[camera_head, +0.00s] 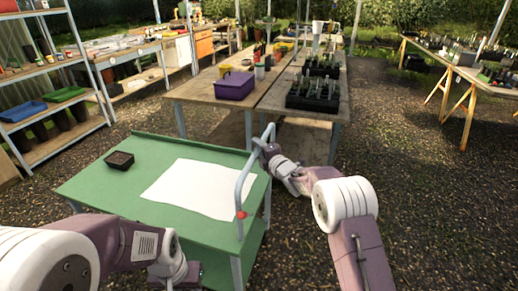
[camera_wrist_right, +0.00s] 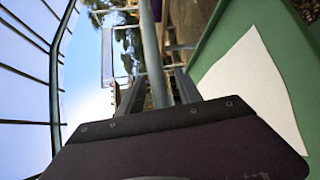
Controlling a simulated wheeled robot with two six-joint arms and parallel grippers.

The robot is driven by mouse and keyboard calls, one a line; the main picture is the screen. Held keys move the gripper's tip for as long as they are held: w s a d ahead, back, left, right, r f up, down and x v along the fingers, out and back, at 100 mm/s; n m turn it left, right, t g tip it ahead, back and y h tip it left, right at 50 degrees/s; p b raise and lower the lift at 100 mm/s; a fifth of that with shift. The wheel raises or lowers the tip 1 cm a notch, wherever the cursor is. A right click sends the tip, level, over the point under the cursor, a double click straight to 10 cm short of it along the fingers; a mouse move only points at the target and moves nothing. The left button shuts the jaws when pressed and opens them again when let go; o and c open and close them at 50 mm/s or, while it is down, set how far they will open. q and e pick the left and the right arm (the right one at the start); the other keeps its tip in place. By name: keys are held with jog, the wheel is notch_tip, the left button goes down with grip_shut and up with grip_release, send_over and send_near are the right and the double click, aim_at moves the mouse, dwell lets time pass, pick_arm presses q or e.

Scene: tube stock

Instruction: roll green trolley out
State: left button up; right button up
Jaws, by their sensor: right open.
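The green trolley (camera_head: 110,185) stands in front of me, with a grey tubular handle (camera_head: 241,190) along its right side. A white sheet and a small dark pot lie on its top. My right gripper (camera_head: 268,142) is at the far upper end of the handle. In the right wrist view, the gripper (camera_wrist_right: 153,90) is open and the handle bar (camera_wrist_right: 152,55) runs between its fingers; contact cannot be told. The green trolley top (camera_wrist_right: 222,48) shows at right there. My left gripper (camera_head: 182,275) is low by the trolley's near edge; its jaws are not clear.
Wooden tables (camera_head: 205,88) with a purple box (camera_head: 234,86) and dark plant trays (camera_head: 317,95) stand just beyond the trolley. A metal shelf (camera_head: 62,95) is at left, a trestle table (camera_head: 470,72) at far right. The gravel (camera_head: 440,210) to the right is clear.

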grip_shut()
dwell(1.4)
